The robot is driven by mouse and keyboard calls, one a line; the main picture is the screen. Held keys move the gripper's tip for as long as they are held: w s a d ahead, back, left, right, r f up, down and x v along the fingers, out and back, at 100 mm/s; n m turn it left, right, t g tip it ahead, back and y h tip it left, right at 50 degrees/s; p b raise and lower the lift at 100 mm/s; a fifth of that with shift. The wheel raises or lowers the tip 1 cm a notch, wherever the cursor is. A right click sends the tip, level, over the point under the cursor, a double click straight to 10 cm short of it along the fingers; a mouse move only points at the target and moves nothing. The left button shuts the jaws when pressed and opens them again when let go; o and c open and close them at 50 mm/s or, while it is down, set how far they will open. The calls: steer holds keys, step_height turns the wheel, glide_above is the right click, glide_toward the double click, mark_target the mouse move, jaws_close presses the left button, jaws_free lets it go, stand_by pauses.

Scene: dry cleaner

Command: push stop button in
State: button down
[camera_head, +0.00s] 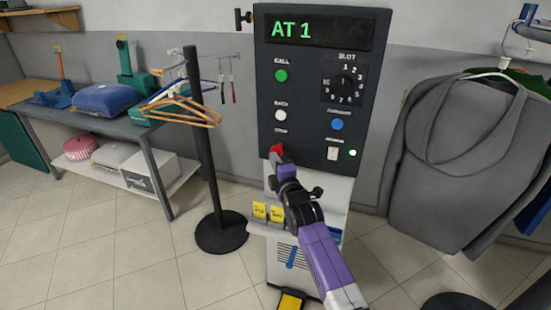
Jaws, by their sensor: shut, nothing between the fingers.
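The red stop button (277,148) is at the lower left of the dark control panel (300,100), under a small label. Only part of it shows, because my gripper covers its lower side. My gripper (277,158) is shut and empty, with its tips right at the button in the picture. I cannot tell whether the tips touch it or how far in the button is. My purple and grey arm reaches up from the lower right.
The panel also has a green button (281,76), a white button (281,115), a blue button (337,125), a slot dial (344,85) and a display (315,31) reading "AT 1".

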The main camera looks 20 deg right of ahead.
steer(key=shift+w+d, duration=0.2)
stand_by(0.3)
